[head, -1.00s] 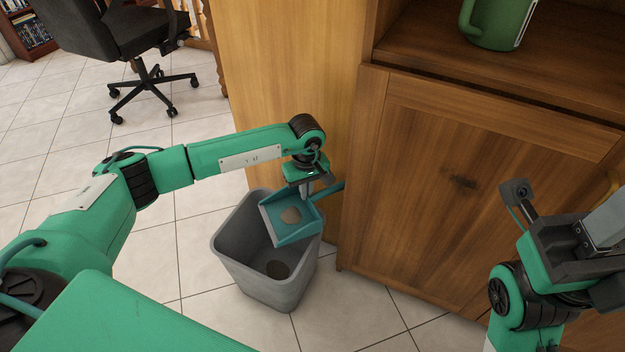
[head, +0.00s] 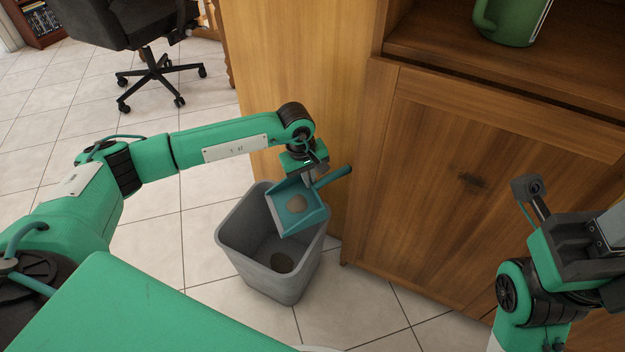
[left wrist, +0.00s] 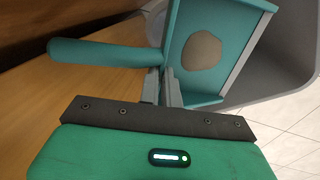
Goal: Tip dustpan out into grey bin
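A beige-brown patch of dirt (head: 296,203) lies on the pan. It also shows in the left wrist view (left wrist: 201,51). A darker round patch (head: 281,262) shows on the bin's floor. My left gripper (head: 309,178) is shut on the dustpan where its handle (left wrist: 100,53) meets the pan. The bin stands upright on the floor. My right gripper (head: 606,232) is at the right, away from both; its fingertips are not clear.
A wooden cabinet (head: 480,190) stands close behind and right of the bin. A green mug (head: 510,22) is on its upper shelf. An office chair (head: 150,60) stands at the back left. Tiled floor (head: 195,235) is free left of the bin.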

